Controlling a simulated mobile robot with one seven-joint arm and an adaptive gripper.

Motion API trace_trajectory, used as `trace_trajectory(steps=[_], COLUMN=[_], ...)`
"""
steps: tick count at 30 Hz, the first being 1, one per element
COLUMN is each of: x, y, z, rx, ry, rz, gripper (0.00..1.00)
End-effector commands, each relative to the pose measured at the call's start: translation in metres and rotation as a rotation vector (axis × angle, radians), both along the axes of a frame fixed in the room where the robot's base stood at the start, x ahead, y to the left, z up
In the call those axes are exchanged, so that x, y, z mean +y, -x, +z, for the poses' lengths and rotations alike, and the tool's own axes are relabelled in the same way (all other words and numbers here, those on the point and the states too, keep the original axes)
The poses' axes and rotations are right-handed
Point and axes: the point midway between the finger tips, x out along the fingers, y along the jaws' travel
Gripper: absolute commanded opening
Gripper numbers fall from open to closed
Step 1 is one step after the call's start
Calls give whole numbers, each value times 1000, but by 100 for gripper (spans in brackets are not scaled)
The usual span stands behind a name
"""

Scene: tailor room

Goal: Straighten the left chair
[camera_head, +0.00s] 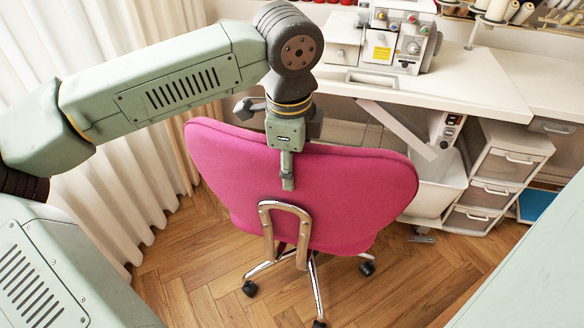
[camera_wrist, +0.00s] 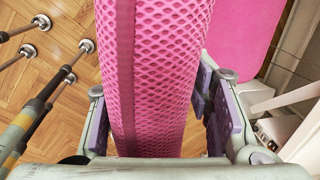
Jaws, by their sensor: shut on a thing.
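A pink office chair (camera_head: 225,165) with a chrome back bracket and a wheeled base stands on the wooden floor, its back toward the head camera. My gripper (camera_head: 287,165) comes down over the top edge of the backrest near its middle. In the wrist view the backrest's mesh edge (camera_wrist: 155,70) runs between the two purple-padded fingers of my gripper (camera_wrist: 160,118), one on each side. My gripper is shut on the backrest. The seat (camera_wrist: 242,35) shows at the upper right of the wrist view. From the head camera the backrest hides the seat.
A white desk (camera_head: 440,88) with a sewing machine (camera_head: 393,38) stands just beyond the chair. A white bin (camera_head: 437,185) and a drawer unit (camera_head: 497,180) stand to the chair's right. Curtains (camera_head: 150,190) hang at the left. Bare floor (camera_head: 215,290) lies around the chair base.

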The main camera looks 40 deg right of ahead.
Motion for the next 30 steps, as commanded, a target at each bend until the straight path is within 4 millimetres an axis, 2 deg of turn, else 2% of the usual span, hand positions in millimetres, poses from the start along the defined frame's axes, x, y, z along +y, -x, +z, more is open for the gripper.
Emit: trace_trajectory(steps=[21, 22, 30], x=[0, 0, 0], y=[0, 0, 0], z=[0, 0, 0], rx=[0, 1, 0], ry=[0, 0, 0], rz=[41, 41, 40], gripper=[0, 48, 66])
